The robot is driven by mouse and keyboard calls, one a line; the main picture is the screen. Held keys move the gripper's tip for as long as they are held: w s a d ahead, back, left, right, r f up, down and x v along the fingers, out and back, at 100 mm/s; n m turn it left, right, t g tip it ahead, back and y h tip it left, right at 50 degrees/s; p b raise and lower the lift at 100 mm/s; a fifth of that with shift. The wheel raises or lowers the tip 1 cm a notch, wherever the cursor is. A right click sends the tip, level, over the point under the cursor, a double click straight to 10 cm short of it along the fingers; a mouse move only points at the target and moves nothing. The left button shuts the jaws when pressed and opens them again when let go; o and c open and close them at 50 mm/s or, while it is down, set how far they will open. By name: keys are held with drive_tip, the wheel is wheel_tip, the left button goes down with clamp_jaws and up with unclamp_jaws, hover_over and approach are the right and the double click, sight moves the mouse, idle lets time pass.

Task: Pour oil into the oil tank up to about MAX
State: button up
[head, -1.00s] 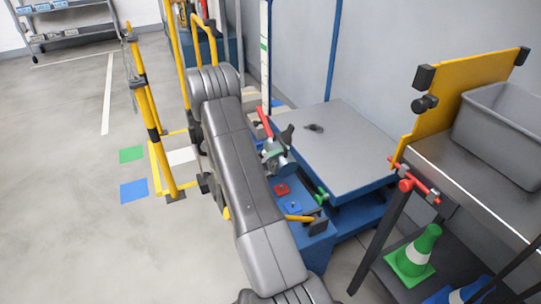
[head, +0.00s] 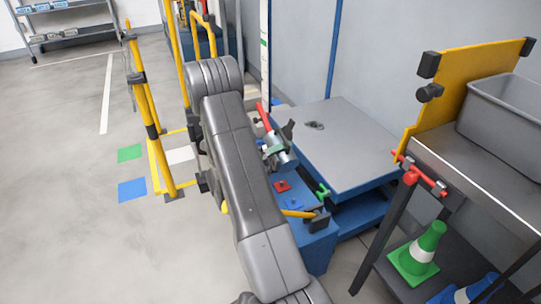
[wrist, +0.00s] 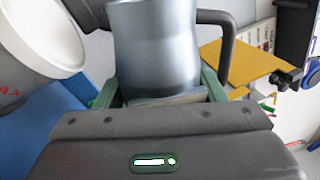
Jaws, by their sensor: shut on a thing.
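My gripper (wrist: 160,92) has green fingers and is shut on a metallic grey-blue jug (wrist: 155,45) with a dark handle. The jug also shows in the head view (head: 286,162), above the blue unit, partly hidden by my arm. It looks tilted there. In the wrist view a white round rim (wrist: 40,38) lies left of the jug; I cannot tell whether it is the oil tank's mouth. Part of a red letter shows on a grey surface (wrist: 10,90) at the left edge, perhaps the MAX mark. The oil and its level are not visible.
A blue unit with a grey top plate (head: 345,150) stands right of my arm, with a red pad (head: 282,186) and a yellow lever (head: 298,213). A cart with a grey bin (head: 500,115) and a green cone (head: 418,250) is at right.

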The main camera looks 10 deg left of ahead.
sight(287, 167)
drive_tip(key=shift+s+f+m+g+b, duration=0.1)
drive_tip(key=shift+f+m+g+b, duration=0.4)
drive_tip(key=shift+m, duration=0.4)
drive_tip(key=shift+r+m+p, duration=0.85)
drive_tip(key=shift+r+m, duration=0.05)
drive_tip(key=shift+m, duration=0.2)
drive_tip(key=shift+f+m+g+b, duration=0.5)
drive_tip(key=shift+m+b, duration=0.05)
drive_tip(key=shift+m, duration=0.55)
drive_tip(key=shift+r+m, duration=0.1)
drive_tip(key=shift+m, duration=0.9)
drive_tip(key=f+m+b, duration=0.1)
drive_tip(key=s+f+m+b, duration=0.1)
drive_tip(key=d+f+m+g+b, duration=0.1)
drive_tip(key=f+m+b, duration=0.1)
drive_tip(key=shift+s, duration=0.15)
drive_tip(key=shift+s+d+r+m, duration=0.15)
drive_tip(key=shift+m, duration=0.4)
drive_tip(key=shift+s+d+r+m, duration=0.1)
drive_tip(key=shift+s+m, duration=0.05)
drive_tip(key=shift+m, duration=0.4)
drive_tip(key=shift+s+d+r+m+g+y, duration=0.2)
drive_tip(key=shift+r+m+g+y, duration=0.15)
drive_tip(key=shift+m, duration=0.45)
